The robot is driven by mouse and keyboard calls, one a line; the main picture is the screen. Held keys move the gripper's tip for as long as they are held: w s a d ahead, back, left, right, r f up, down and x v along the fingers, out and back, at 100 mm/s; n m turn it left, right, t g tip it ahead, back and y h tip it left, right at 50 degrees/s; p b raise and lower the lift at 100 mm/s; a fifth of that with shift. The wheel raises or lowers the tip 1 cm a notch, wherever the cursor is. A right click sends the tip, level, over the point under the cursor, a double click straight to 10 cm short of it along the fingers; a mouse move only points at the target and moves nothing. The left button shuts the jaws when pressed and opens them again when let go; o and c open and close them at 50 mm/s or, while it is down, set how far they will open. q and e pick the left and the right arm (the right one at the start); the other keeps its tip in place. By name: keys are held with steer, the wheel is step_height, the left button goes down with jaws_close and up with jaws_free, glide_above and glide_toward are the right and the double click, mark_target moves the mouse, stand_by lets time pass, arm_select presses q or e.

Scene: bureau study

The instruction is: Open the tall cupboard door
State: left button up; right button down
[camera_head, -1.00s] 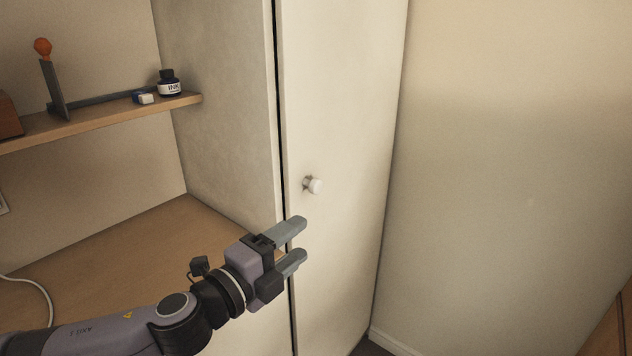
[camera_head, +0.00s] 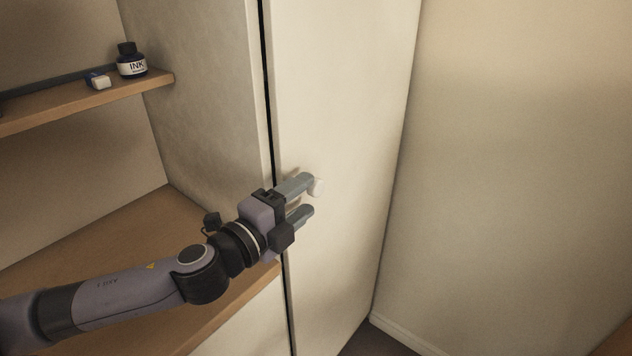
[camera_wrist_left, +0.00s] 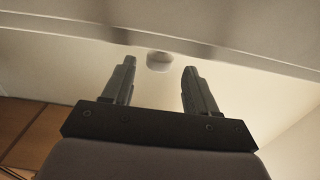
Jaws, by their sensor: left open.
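The tall cupboard door (camera_head: 340,110) is a cream panel and looks shut, with a dark narrow gap along its left edge. Its round white knob (camera_head: 316,187) sits near that left edge. My left gripper (camera_head: 308,198) is open and in front of the door, its upper finger overlapping the knob's left side in the head view. In the left wrist view the knob (camera_wrist_left: 159,61) lies just beyond the fingertips and between their lines, with the open fingers (camera_wrist_left: 156,75) apart on either side. I cannot tell whether a finger touches it. My right gripper is not in view.
A wooden shelf (camera_head: 75,103) with an ink bottle (camera_head: 131,60) and a small eraser (camera_head: 98,81) is at the upper left. A wooden desk top (camera_head: 120,240) lies below it. A bare wall (camera_head: 520,170) stands close right of the door.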

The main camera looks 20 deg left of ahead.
mark_target(311, 192)
arm_select(q)
steer(key=shift+p+x, duration=0.4)
steer(key=shift+x, duration=1.9)
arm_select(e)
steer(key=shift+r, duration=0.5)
arm_select(q)
steer(key=shift+c, duration=0.3)
jaws_close()
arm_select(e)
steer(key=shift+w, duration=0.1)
